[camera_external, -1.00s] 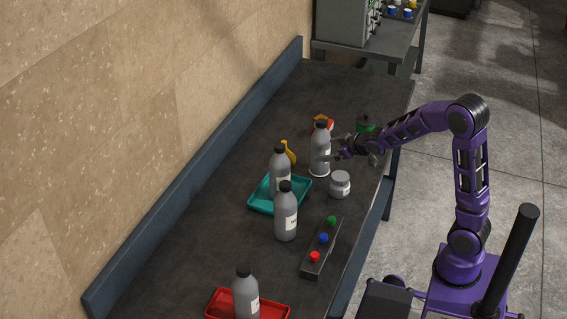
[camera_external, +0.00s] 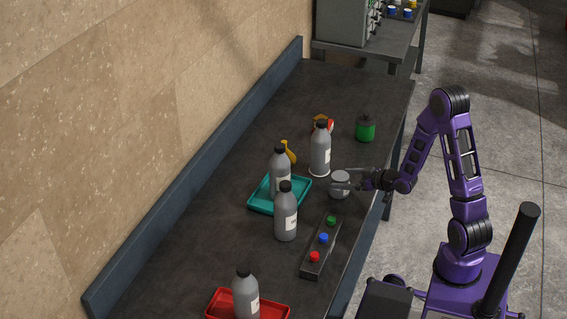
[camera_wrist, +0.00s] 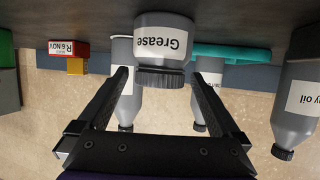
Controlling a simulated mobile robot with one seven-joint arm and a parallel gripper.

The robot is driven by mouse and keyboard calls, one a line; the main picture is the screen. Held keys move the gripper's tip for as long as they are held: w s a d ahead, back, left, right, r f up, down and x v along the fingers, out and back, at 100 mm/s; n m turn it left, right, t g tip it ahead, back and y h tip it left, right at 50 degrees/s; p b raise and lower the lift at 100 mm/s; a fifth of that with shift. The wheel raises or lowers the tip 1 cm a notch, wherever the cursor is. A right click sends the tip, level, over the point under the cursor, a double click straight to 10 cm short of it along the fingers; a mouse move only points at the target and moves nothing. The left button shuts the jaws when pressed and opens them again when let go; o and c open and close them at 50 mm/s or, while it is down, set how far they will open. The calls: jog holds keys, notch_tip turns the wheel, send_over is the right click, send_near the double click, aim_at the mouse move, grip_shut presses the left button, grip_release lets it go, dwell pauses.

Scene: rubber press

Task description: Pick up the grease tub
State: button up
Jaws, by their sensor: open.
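The grease tub (camera_external: 340,187) is a small grey jar with a dark grey lid, standing upright near the right edge of the workbench. In the wrist view the tub (camera_wrist: 161,48) appears upside down, with "Grease" on its white label. My gripper (camera_external: 345,180) is at the tub from the right, partly covering it in the external view. In the wrist view my gripper (camera_wrist: 163,82) has its two fingers spread, one on each side of the tub's lid. A gap shows between each finger and the tub, and nothing is held.
A grey bottle (camera_external: 320,150) stands just behind the tub. More bottles stand near the teal tray (camera_external: 260,206) and on the red tray (camera_external: 279,311). A button box (camera_external: 333,239) lies in front, and a green container (camera_external: 366,129) stands behind right. The bench's far end is clear.

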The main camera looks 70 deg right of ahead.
aim_at(333, 178)
jog(key=x, duration=0.5)
grip_shut()
dwell(0.4)
